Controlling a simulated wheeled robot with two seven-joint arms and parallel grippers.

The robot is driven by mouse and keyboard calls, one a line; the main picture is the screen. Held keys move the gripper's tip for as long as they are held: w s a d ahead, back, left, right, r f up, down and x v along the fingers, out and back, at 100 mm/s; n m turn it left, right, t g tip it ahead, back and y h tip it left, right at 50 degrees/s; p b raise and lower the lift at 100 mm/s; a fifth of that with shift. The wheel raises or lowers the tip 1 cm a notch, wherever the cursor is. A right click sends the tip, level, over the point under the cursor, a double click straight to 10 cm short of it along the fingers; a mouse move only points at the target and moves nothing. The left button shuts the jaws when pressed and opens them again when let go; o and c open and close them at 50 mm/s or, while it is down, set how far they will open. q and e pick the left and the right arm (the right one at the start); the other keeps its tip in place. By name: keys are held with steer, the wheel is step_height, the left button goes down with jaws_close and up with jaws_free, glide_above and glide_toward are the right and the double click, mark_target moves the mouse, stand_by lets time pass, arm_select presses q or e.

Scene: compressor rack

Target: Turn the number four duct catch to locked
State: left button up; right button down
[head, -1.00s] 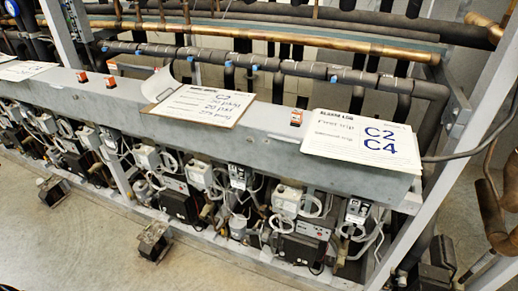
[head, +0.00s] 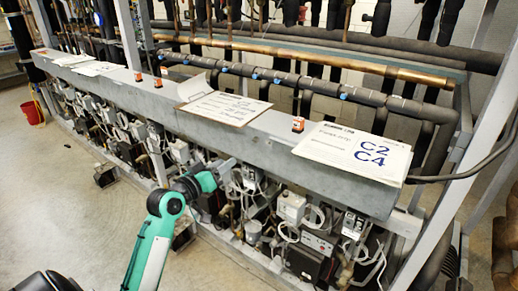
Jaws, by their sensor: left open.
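The long grey metal duct (head: 250,140) runs along the rack from far left to front right. Small orange-red catches sit on its top: one (head: 298,124) between the clipboard and the C2 C4 card, and two farther left, one (head: 157,83) and another (head: 138,77). Their numbers are too small to read, so I cannot tell which is number four or how it is set. My left gripper (head: 226,166) is open at the lower front of the duct, below the clipboard and apart from the catches. Its fingers are small and hard to make out. My right gripper is not in view.
A clipboard (head: 225,107) and a white card marked C2 C4 (head: 352,155) lie on the duct. Compressor units and wiring (head: 300,235) fill the space below. Pipes (head: 330,66) run behind, and a frame post (head: 460,160) stands at right. A red bucket (head: 32,112) is far left.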

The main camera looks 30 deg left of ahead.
mark_target(254, 141)
arm_select(q)
steer(key=w+p, duration=0.1)
steer(key=w, duration=0.3)
steer(key=w+p, duration=0.1)
steer(key=w, duration=0.3)
steer(key=w+p, duration=0.2)
steer(key=w, duration=0.2)
steer(key=shift+w+d+r, duration=0.2)
steer(key=shift+w+d, duration=0.15)
steer(key=shift+w, duration=0.05)
steer(key=shift+w+d+f, duration=0.1)
steer(key=shift+w, duration=0.35)
jaws_close()
